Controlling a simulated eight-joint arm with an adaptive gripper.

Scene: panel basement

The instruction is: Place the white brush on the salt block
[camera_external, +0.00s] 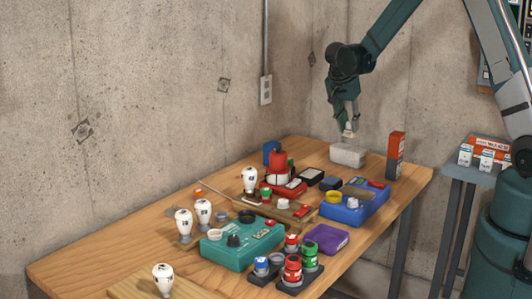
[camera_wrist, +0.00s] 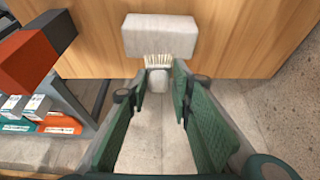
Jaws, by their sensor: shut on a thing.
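The white brush (camera_wrist: 158,78) is between the fingertips of my gripper (camera_wrist: 160,88) in the wrist view, its pale bristles (camera_wrist: 158,61) pointing toward the salt block. In the external view my gripper (camera_external: 350,122) points down, shut on the brush (camera_external: 349,132), of which only a small pale end shows. The salt block (camera_external: 348,155) is a whitish rectangular block at the far end of the wooden table. It also shows at the top of the wrist view (camera_wrist: 160,36). In the external view the brush is just above the block; a small gap seems to separate them.
An orange and dark box (camera_external: 396,155) stands upright right of the block. A blue case (camera_external: 355,203), a teal case (camera_external: 242,243), white-topped bottles (camera_external: 184,222) and small jars crowd the nearer table (camera_external: 90,262). A concrete wall (camera_external: 150,90) runs behind it.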

